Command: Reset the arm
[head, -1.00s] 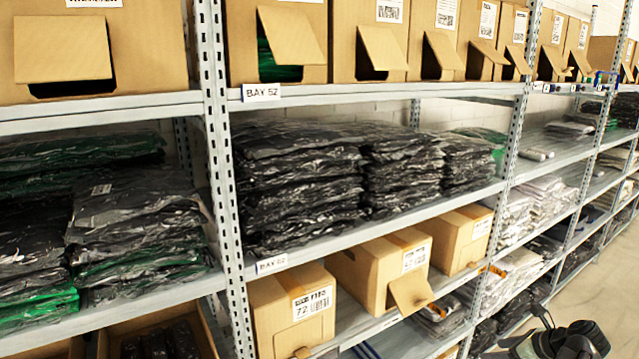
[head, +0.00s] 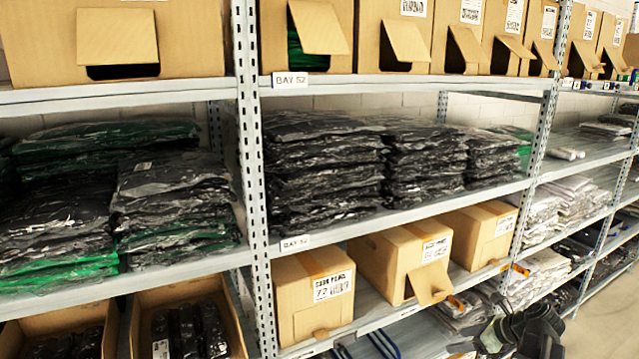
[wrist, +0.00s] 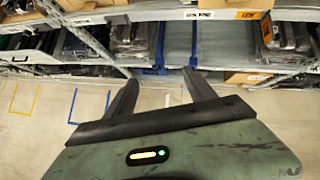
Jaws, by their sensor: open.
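My gripper (wrist: 157,84) shows in the wrist view with its two dark fingers spread apart and nothing between them.
Metal shelving (head: 252,170) fills the head view. It holds bagged dark garments (head: 325,165), an open carton (head: 400,262) and other cardboard boxes. Clear floor (head: 610,300) shows at the lower right. The wrist view shows bare floor (wrist: 50,130) with taped lines.

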